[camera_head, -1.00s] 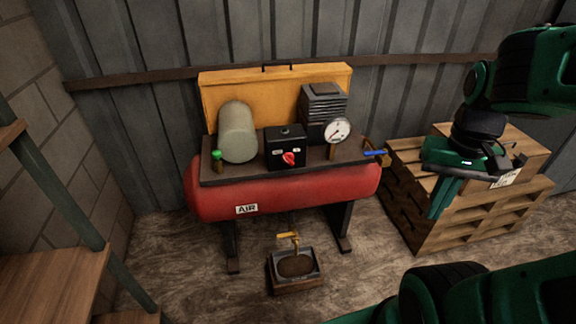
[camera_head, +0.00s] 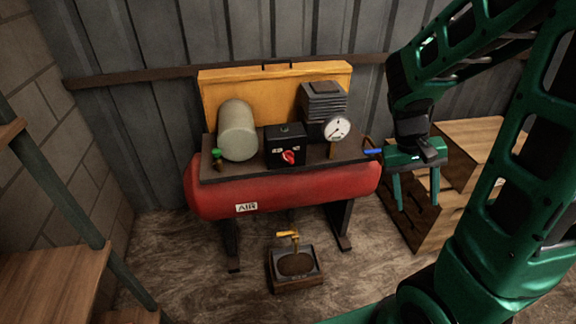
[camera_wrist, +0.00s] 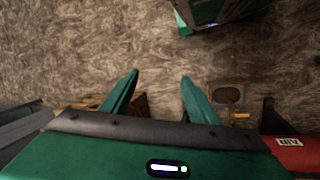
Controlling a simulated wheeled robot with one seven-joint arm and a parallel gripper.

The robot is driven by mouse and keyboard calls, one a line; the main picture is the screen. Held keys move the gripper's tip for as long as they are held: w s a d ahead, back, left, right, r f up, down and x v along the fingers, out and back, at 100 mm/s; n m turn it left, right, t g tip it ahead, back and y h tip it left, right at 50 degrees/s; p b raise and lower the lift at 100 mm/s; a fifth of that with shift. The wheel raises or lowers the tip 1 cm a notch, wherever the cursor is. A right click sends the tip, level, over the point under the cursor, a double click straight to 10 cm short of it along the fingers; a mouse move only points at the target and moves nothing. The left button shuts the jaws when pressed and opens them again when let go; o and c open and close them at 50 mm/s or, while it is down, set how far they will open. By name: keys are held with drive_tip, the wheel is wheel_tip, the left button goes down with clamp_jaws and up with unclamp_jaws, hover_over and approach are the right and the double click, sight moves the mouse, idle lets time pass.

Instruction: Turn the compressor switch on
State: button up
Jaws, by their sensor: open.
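The compressor is a red tank (camera_head: 290,188) on dark legs, with a dark top plate. On the plate stands a black switch box (camera_head: 285,146) with a red rotary knob (camera_head: 288,157) on its front, between small white labels I cannot read. My gripper (camera_head: 418,206) is open and empty, fingers pointing down, to the right of the compressor and apart from the knob. In the wrist view my gripper (camera_wrist: 158,80) shows both fingers spread above the floor, with the tank's end (camera_wrist: 292,150) at the lower right. The knob is not in the wrist view.
A grey cylinder (camera_head: 238,131), a gauge (camera_head: 337,128) and a blue-handled valve (camera_head: 373,151) flank the box. A yellow panel (camera_head: 225,86) stands behind. A drain tray (camera_head: 296,264) sits below the tank. Wooden crates (camera_head: 480,135) stand right, wooden shelves (camera_head: 48,283) left.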

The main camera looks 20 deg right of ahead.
drive_tip(key=w+f+n+h, duration=0.4)
drive_tip(key=w+f+h, duration=0.2)
drive_tip(key=w+f, duration=0.25)
drive_tip(key=n+t+y, duration=0.1)
drive_tip(key=n+t, duration=2.1)
drive_tip(key=n, duration=0.1)
approach(289, 159)
drive_tip(key=x, duration=0.3)
drive_tip(key=f+x, duration=0.1)
drive_tip(key=x, duration=0.5)
drive_tip(key=shift+w+f, duration=0.15)
drive_tip(key=c, duration=1.1)
